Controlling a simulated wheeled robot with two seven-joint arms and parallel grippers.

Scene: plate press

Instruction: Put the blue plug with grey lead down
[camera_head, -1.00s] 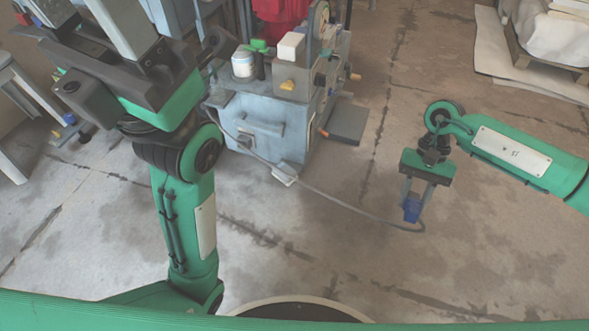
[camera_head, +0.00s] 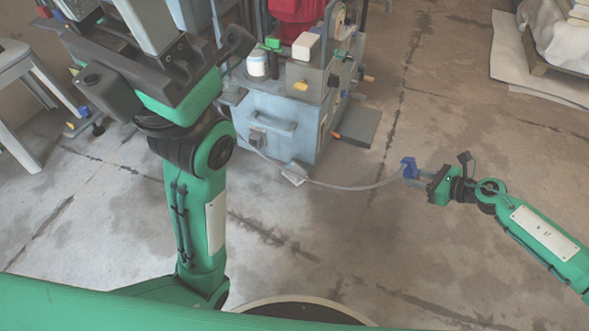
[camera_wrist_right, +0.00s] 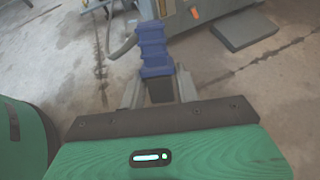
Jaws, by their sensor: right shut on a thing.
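The blue plug (camera_head: 409,167) is held in the air by my right gripper (camera_head: 414,174), whose grey fingers are shut on it. In the right wrist view the plug (camera_wrist_right: 156,50) stands up between the two fingers (camera_wrist_right: 158,90), ribbed and pointing away from the palm. Its grey lead (camera_head: 345,187) runs left in a shallow sag to the grey-blue machine (camera_head: 275,125). My left gripper (camera_head: 115,30) is at the upper left of the head view. Its two grey fingers stand apart with a gap between them; their tips are cut off by the frame's edge.
On the machine stand a white tub (camera_head: 257,64), a white block (camera_head: 305,46) and a yellow part (camera_head: 301,86). A dark flat plate (camera_head: 358,125) is at its right side. A wrapped pallet load (camera_head: 558,40) is at upper right. The concrete floor between is clear.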

